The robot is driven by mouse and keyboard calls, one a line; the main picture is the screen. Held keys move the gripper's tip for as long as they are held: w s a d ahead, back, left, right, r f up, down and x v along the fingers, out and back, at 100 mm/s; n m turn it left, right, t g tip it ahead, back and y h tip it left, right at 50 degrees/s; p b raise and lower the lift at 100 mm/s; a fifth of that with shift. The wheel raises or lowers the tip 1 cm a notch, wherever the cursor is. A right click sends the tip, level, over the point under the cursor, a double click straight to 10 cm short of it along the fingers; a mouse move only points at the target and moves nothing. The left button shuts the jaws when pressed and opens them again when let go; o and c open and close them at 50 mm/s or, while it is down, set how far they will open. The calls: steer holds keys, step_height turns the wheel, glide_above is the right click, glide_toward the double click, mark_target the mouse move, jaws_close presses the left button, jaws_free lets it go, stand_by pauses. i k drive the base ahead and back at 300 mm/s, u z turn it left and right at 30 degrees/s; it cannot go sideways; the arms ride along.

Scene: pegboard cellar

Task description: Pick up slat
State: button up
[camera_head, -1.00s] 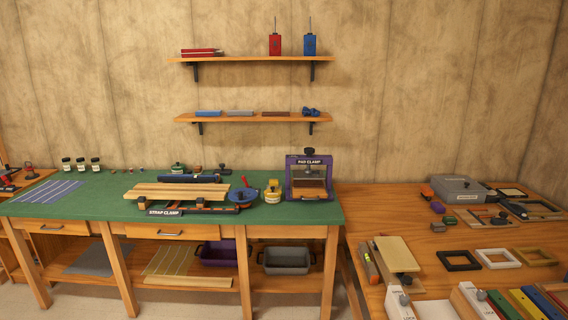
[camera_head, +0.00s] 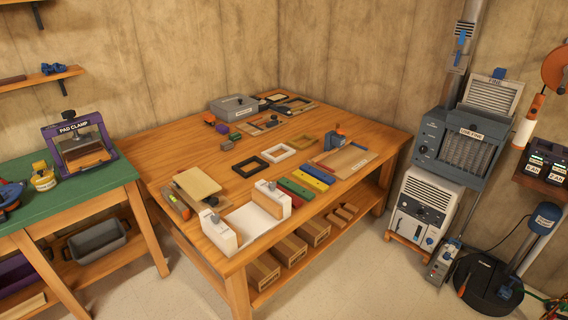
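My gripper is not in view. Which one is the slat I cannot tell. In front of them stands a white fixture (camera_head: 219,233) with two upright ends and a flat white bed between them. A wooden block (camera_head: 266,201) sits by its right end.
The wooden table (camera_head: 185,150) also holds a pale board (camera_head: 197,183), black (camera_head: 250,167), white (camera_head: 278,152) and brown (camera_head: 308,141) frames, and a grey case (camera_head: 233,106). A green bench (camera_head: 112,182) stands left, grey machines (camera_head: 468,140) right. Floor (camera_head: 350,280) is clear in front.

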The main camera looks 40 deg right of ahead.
mark_target(328, 179)
steer(key=z, duration=4.65)
steer(key=i, duration=0.1)
steer(key=u, duration=2.95)
steer(key=k, duration=0.95)
steer(key=u, duration=0.15)
steer(key=i, duration=0.85)
